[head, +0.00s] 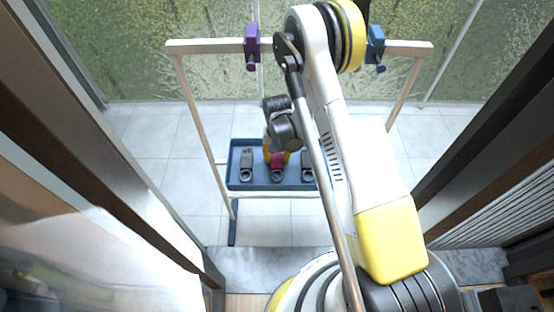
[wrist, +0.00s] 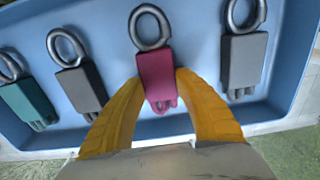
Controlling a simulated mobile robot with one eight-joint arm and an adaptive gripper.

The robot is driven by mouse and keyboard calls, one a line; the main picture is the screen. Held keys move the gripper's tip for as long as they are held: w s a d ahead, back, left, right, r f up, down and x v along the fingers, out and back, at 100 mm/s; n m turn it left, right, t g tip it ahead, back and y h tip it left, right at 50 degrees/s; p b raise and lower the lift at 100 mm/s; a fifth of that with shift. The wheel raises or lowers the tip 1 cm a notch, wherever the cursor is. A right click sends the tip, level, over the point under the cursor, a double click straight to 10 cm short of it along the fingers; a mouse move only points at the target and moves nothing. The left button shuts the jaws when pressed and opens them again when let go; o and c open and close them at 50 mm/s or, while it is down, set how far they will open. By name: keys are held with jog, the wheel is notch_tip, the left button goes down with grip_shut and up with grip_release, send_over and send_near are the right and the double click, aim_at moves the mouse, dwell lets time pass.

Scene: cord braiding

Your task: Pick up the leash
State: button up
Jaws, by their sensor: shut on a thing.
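A magenta block with a dark grey ring (wrist: 156,70) is between the yellow fingers of my gripper (wrist: 160,80) in the wrist view. The fingers are shut on its sides. The ring points away from my palm. In the head view the magenta piece (head: 277,160) shows at the middle of the blue tray (head: 235,184), under my gripper (head: 278,157). I cannot tell whether it touches the tray floor. No separate cord is visible on it.
Grey ringed blocks lie on both sides, left (wrist: 83,88) and right (wrist: 243,62), with a teal one (wrist: 28,104) farther left. A wooden frame (head: 205,47) stands around the tray, carrying a purple clamp (head: 252,44) and a blue clamp (head: 376,46). Dark door posts flank my arm.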

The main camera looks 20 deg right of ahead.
aim_at(278, 157)
notch_tip(278, 157, up, 5)
jog(key=p, duration=0.2)
jog(key=shift+d+f+p, duration=0.1)
jog(key=shift+p, duration=0.25)
grip_shut()
jog(key=s+d+r+p, duration=0.3)
jog(key=s+d+r, duration=0.3)
jog(key=d, duration=0.3)
jog(key=shift+s, duration=0.55)
